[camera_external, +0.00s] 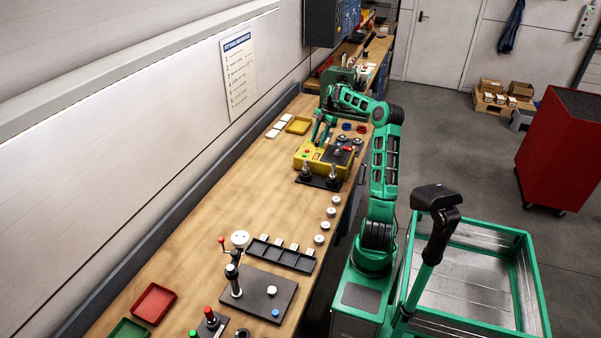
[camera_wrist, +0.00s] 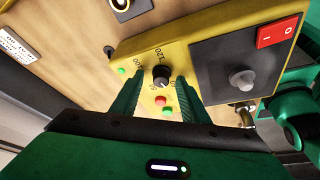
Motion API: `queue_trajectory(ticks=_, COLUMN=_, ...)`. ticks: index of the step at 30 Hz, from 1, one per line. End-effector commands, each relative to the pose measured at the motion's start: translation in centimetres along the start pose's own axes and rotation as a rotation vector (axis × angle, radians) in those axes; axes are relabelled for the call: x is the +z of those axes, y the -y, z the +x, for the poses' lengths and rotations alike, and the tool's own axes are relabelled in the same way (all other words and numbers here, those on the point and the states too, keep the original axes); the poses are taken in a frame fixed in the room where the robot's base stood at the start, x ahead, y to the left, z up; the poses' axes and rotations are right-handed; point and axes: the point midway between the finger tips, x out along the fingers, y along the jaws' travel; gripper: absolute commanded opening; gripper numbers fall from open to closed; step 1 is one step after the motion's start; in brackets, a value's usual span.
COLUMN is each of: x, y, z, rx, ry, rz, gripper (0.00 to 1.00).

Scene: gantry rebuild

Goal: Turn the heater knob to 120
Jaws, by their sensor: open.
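The heater (camera_external: 315,160) is a yellow box on the workbench, below my reaching arm. In the wrist view its yellow panel (camera_wrist: 190,42) carries a black knob (camera_wrist: 161,74) with a pale pointer line. Printed marks around the knob include 120 and 100; the others are too small to read surely. My gripper (camera_wrist: 160,88) is open, with one green finger on each side of the knob. I cannot tell whether the fingers touch it. In the external view my gripper (camera_external: 322,134) is over the heater's left part.
Beside the knob are a green light (camera_wrist: 122,70), a red button (camera_wrist: 163,101) and a green button (camera_wrist: 168,110). A red switch (camera_wrist: 277,32) and a dark plate (camera_wrist: 235,62) are at the right. The bench (camera_external: 205,200) has clear wood left of the heater.

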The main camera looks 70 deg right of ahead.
Motion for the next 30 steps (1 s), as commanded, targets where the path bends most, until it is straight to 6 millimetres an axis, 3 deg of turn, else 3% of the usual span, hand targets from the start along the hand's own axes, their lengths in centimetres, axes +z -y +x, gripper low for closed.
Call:
queue_trajectory(ticks=1, x=0.00, y=0.00, z=-0.01, rx=0.000, ry=0.000, rz=0.000, gripper=0.41)
queue_trajectory(ticks=6, x=-0.01, y=-0.02, z=-0.02, rx=0.000, ry=0.000, rz=-0.001, gripper=0.01)
queue_trajectory(ticks=20, x=-0.02, y=-0.03, z=-0.12, rx=0.035, ry=0.001, rz=0.069, gripper=0.01)
queue_trajectory(ticks=30, x=-0.05, y=0.22, z=-0.17, rx=0.138, ry=0.001, rz=0.317, gripper=0.01)
